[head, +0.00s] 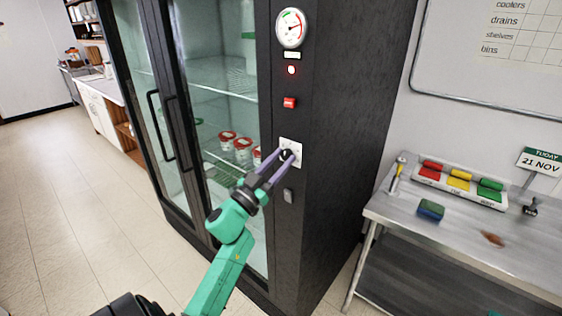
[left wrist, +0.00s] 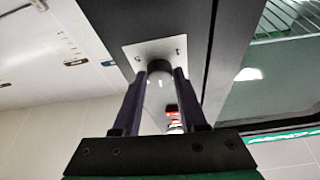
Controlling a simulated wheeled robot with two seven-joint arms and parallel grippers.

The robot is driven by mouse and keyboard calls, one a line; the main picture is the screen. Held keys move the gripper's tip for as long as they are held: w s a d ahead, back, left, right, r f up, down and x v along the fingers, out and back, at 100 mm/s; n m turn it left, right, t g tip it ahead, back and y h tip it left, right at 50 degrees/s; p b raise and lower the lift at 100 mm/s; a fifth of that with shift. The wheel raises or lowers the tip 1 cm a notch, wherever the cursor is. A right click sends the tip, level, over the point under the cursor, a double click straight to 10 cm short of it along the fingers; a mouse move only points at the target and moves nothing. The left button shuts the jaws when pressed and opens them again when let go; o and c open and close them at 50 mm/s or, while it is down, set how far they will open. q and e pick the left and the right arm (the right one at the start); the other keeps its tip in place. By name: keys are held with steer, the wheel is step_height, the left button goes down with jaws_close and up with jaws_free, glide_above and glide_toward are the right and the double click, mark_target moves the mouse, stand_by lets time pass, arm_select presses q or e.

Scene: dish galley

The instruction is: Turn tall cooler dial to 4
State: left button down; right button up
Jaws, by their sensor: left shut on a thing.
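The tall cooler (head: 325,120) is a dark cabinet with glass doors. The dial's white plate (head: 297,146) is on its dark front panel, right of the doors. My left gripper (head: 286,158) reaches up to the plate and is shut on the dial, which it mostly hides in the head view. In the left wrist view the round grey dial (left wrist: 160,80) sits between the two dark fingers, in front of its white plate (left wrist: 138,52). The dial's marks are too small to read, so I cannot tell its setting. My right gripper is not in view.
A grey switch (head: 288,195) is just below. A steel table (head: 455,235) with a marker tray stands at right. The floor at left is clear.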

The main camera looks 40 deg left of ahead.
arm_select(q)
steer(key=m+h, duration=0.2)
steer(key=m, duration=0.1)
steer(key=m+g+h, duration=0.1)
steer(key=m, duration=0.3)
steer(key=shift+a+m+h+b, duration=0.15)
steer(key=shift+m+h+b, duration=0.15)
steer(key=shift+h, duration=0.1)
steer(key=m+g+h, duration=0.1)
steer(key=m, duration=0.2)
steer(key=m+g+h, duration=0.1)
steer(key=m, duration=0.2)
steer(key=shift+r, duration=0.1)
steer(key=shift+a+m, duration=0.1)
steer(key=shift+m, duration=0.4)
steer(key=shift+c, duration=2.2)
jaws_free()
steer(key=shift+s+a, duration=0.1)
steer(key=shift+s, duration=0.15)
steer(key=b+v, duration=0.4)
steer(key=v, duration=1)
